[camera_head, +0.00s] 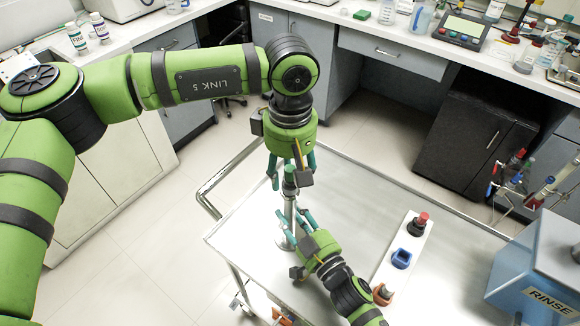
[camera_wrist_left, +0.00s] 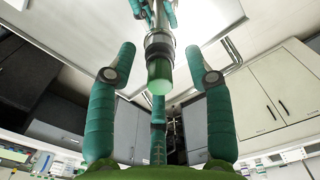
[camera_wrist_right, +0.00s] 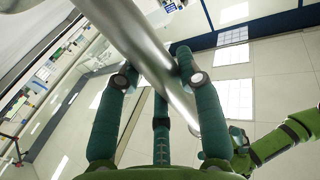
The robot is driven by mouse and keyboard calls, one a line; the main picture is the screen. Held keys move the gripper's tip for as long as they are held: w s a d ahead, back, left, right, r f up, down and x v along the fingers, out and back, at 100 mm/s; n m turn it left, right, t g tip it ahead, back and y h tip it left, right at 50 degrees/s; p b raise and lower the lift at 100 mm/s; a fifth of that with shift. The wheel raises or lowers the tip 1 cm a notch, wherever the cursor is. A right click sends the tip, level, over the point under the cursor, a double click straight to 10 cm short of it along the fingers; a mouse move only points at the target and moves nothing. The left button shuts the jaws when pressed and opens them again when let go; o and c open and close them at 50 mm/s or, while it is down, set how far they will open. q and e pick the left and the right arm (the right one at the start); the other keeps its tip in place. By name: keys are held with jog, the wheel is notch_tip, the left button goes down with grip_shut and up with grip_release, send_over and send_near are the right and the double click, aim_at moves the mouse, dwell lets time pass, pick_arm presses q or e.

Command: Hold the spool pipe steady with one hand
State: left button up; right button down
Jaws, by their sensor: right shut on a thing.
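The spool pipe is a shiny metal pipe (camera_head: 289,211) with a green top end (camera_head: 289,174), standing about upright on the metal cart. In the right wrist view the pipe (camera_wrist_right: 150,52) runs slantwise between my right fingers. My right gripper (camera_head: 293,228) is shut on it, reaching from the lower right. My left gripper (camera_head: 290,172) hangs above, pointing down, its fingers spread around the green end. In the left wrist view my left gripper (camera_wrist_left: 162,62) shows gaps on both sides of the green end (camera_wrist_left: 159,72). The pipe's foot is partly hidden by my right gripper.
The metal cart top (camera_head: 345,190) is mostly bare. A white strip (camera_head: 418,235) to the right carries a red-capped piece (camera_head: 421,220), a blue square socket (camera_head: 401,259) and a brownish round piece (camera_head: 383,293). A blue RINSE container (camera_head: 540,270) stands at the far right.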

aim_at(290, 168)
pick_arm(q)
jog(key=shift+r, duration=0.1)
notch_tip(290, 168, up, 12)
dwell(0.6)
pick_arm(e)
jog(key=c, duration=0.7)
grip_release()
jog(key=shift+c, duration=0.2)
